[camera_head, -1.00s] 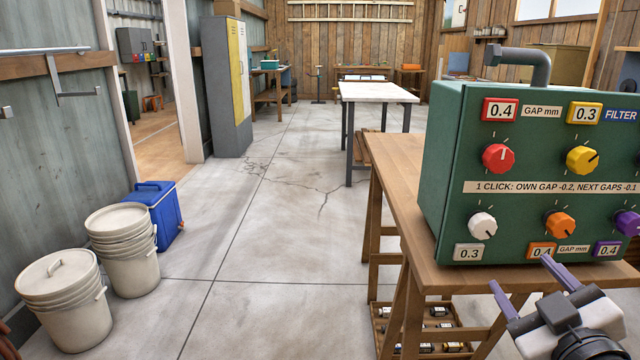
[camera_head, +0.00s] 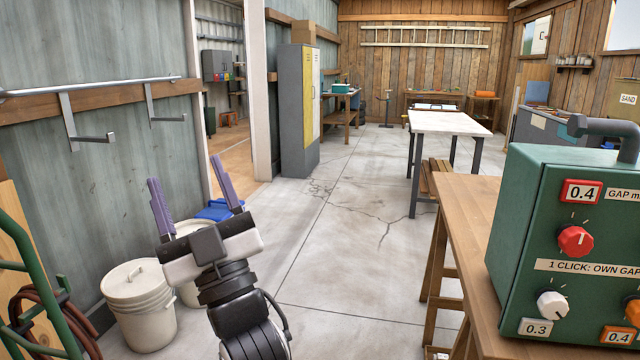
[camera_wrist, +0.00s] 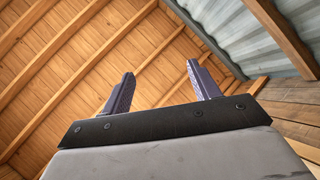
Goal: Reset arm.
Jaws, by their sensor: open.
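My gripper (camera_head: 191,199) is raised in front of the left side of the room in the head view, its two purple fingers pointing up. The fingers are apart with nothing between them. In the wrist view the gripper (camera_wrist: 160,92) also shows open and empty, against the wooden ceiling. The green control box (camera_head: 555,225) with red and white knobs stands on the wooden workbench (camera_head: 463,215) at the right, well away from the gripper. Its right part is cut off by the picture edge.
A white lidded bucket (camera_head: 143,310) stands below my gripper; a second bucket and a blue cooler (camera_head: 218,209) are partly hidden behind it. A green hand truck (camera_head: 40,270) is at the far left. A grey locker (camera_head: 299,110) and white-topped table (camera_head: 450,122) stand farther back. The middle floor is clear.

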